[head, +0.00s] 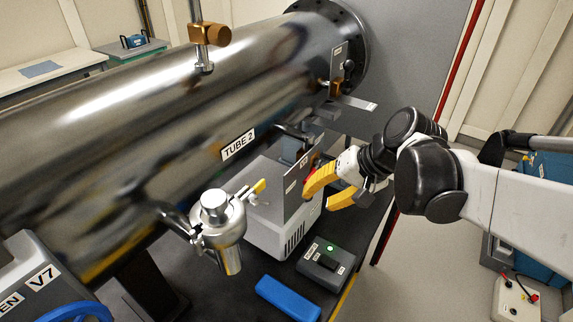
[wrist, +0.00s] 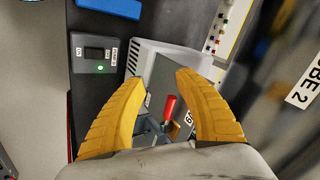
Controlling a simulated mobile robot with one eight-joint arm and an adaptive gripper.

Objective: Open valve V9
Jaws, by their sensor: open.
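A valve with a red lever handle (wrist: 169,105) shows between my fingers in the wrist view. It sits at a grey upright plate (wrist: 164,80), which the head view also shows (head: 296,190) below the tube. A small label (wrist: 188,117) on the plate is too small to read surely, so I cannot confirm that it says V9. My gripper (head: 318,203) has its yellow fingers apart at the plate's right side. In the wrist view the gripper (wrist: 160,80) is open around the handle's line of sight, with no visible grip on it. In the head view the fingers mostly hide the handle.
The large metal tube labelled TUBE 2 (head: 170,115) runs above and left. A metal vessel (head: 220,228) hangs in front. A grey switch box with a green light (head: 327,262) and a blue block (head: 288,298) lie below. A blue V7 handwheel (head: 80,312) is at lower left.

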